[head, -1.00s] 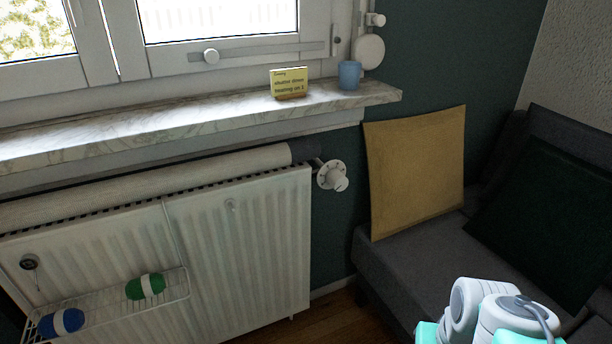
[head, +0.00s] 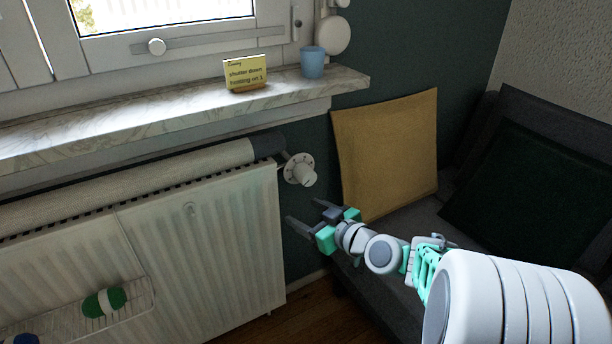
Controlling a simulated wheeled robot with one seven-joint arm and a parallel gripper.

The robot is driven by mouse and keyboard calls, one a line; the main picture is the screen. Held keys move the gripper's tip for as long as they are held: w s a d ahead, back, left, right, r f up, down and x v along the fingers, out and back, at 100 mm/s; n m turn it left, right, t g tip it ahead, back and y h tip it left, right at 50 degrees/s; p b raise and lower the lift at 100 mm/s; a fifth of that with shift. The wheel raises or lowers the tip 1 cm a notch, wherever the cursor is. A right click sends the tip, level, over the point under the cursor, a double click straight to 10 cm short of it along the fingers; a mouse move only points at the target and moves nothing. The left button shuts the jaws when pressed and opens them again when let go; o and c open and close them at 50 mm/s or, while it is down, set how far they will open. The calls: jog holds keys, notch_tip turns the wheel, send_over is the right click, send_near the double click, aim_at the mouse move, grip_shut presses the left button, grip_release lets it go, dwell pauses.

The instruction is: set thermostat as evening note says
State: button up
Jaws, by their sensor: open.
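The thermostat knob (head: 300,170) is a white dial with a round collar at the right end of the radiator, below the sill. I cannot read its setting. The evening note (head: 246,73) is a small yellow card standing on the sill; it reads "shutter down" and "heating on", then a digit that looks like 3. My gripper (head: 302,214) is open and empty. In the picture its fingers are just below the knob, apart from it, pointing left toward the radiator's right edge.
The white radiator (head: 190,255) has a rolled cloth (head: 125,185) along its top and a rack holding a green-and-white item (head: 103,302). A blue cup (head: 313,62) stands on the marble sill (head: 170,110). A yellow cushion (head: 388,150) leans on the dark sofa, behind my arm.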

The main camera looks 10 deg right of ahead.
aim_at(310, 179)
jog(key=w+d+r+m+t, duration=0.1)
jog(key=w+d+r+t, duration=0.1)
jog(key=d+r+t, duration=0.15)
jog(key=shift+h, duration=0.3)
jog(key=x, duration=0.4)
jog(key=r+x, duration=0.1)
jog(key=x, duration=0.1)
jog(key=shift+w+d+b, duration=0.3)
jog(key=shift+w+b, duration=0.1)
jog(key=shift+w, duration=0.15)
jog(key=c, duration=1.4)
